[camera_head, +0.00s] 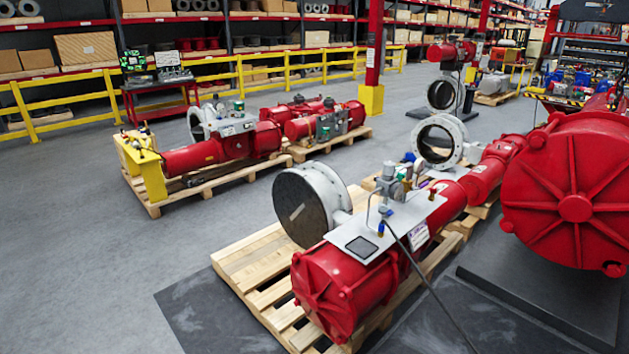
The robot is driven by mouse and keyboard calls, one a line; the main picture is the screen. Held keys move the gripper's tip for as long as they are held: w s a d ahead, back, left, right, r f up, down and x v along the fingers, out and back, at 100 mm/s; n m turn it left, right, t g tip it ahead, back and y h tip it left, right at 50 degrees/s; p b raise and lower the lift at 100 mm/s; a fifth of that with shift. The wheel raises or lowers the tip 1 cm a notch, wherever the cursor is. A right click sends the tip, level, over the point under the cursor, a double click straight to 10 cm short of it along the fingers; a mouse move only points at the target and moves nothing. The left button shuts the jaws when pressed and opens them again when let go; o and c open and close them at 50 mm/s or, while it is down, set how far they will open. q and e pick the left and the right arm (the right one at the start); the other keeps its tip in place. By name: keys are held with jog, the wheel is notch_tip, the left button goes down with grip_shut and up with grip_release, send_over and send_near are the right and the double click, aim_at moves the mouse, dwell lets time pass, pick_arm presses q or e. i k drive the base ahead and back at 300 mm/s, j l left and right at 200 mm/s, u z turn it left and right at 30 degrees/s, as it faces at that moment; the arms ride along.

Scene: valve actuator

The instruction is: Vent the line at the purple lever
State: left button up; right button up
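A red valve actuator (340,283) lies on a wooden pallet (250,262) in the middle foreground. A grey mounting plate (350,225) on its top carries small fittings, a gauge and thin tubing (390,185). A small blue fitting (381,229) stands on the plate, and a black cable runs from there down to the right. A white and purple label (418,236) is on the actuator's side. I cannot make out a purple lever for certain; the fittings are too small. Neither of my grippers is in view.
A big round valve disc (301,207) stands beside the actuator. A large red cylinder (575,190) blocks the right side. Another red actuator (208,155) sits on a pallet at left behind. Yellow rails (240,78) and shelves line the back. The grey floor at left is clear.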

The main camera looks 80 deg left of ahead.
aim_at(427, 183)
jog(key=u, duration=2.1)
jog(key=i+l+u, duration=0.15)
jog(key=u, duration=0.55)
jog(key=i+l+u, duration=0.15)
jog(key=l, duration=0.15)
jog(key=i+l+u, duration=0.1)
jog(key=l, duration=0.25)
jog(key=i+l+u, duration=0.15)
jog(key=l, duration=0.2)
jog(key=i+l+u, duration=0.15)
jog(key=l, duration=0.2)
jog(key=i+l+u, duration=0.1)
jog(key=l, duration=0.25)
jog(key=i+l, duration=0.15)
jog(key=l, duration=0.35)
jog(key=i+l, duration=0.1)
jog(key=l, duration=0.35)
jog(key=i+l+u, duration=0.1)
jog(key=l, duration=0.4)
jog(key=i+l, duration=0.2)
jog(key=l, duration=0.3)
jog(key=i+l, duration=0.1)
jog(key=l, duration=0.4)
jog(key=i+l, duration=0.1)
jog(key=l, duration=0.4)
jog(key=i+l+u, duration=0.1)
jog(key=l, duration=0.4)
